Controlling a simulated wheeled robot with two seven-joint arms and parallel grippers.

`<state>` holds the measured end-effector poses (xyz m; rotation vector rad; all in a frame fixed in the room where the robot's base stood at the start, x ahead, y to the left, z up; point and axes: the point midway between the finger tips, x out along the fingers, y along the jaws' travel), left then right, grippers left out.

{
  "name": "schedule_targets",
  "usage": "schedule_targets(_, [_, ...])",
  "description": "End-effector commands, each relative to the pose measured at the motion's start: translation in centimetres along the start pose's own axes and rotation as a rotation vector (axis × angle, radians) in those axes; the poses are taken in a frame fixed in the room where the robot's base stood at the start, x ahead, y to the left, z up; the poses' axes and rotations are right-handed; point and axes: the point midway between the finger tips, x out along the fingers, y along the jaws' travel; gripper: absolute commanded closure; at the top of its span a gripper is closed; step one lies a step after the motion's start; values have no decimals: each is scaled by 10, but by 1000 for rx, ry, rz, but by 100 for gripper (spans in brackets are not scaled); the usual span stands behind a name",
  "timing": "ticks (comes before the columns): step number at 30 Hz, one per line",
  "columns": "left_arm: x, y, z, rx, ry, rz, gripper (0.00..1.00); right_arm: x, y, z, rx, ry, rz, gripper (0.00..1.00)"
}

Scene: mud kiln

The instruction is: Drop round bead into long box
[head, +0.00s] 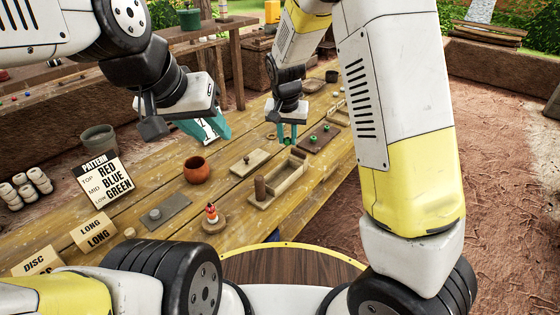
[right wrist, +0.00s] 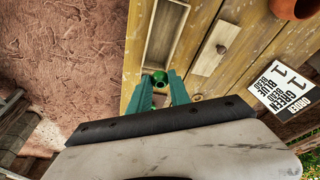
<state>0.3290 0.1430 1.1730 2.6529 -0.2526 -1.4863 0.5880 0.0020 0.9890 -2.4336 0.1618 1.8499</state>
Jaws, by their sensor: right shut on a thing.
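The round green bead (right wrist: 158,80) shows between the fingertips of my right gripper (right wrist: 160,92) in the right wrist view. The gripper is shut on it. In the head view my right gripper (head: 287,136) points down above the table, just beyond the far end of the pale wooden long box (head: 292,180). The box also shows in the right wrist view (right wrist: 167,35), ahead of the fingers, and its inside looks empty there. In the head view the bead is hidden by the fingers. My left gripper (head: 205,128) is open above the table, away from the box.
A dark board (head: 320,138) with green beads lies beyond the right gripper. A wooden block (head: 248,161) and a clay pot (head: 196,170) stand left of the box. A pattern sign (head: 104,180) stands left.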

Motion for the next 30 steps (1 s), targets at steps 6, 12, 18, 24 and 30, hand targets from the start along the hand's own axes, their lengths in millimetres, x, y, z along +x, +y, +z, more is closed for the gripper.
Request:
schedule_targets(6, [0,0,0,0,0,0,64,24,1,8,0,-4,3,100])
schedule_targets(12, [0,0,0,0,0,0,64,45,1,12,0,-2,2,100])
schedule_targets(18, [0,0,0,0,0,0,64,53,1,15,0,0,0,100])
schedule_targets(24, [0,0,0,0,0,0,64,54,1,15,0,0,0,100])
schedule_targets(30, [0,0,0,0,0,0,64,54,1,15,1,0,0,51])
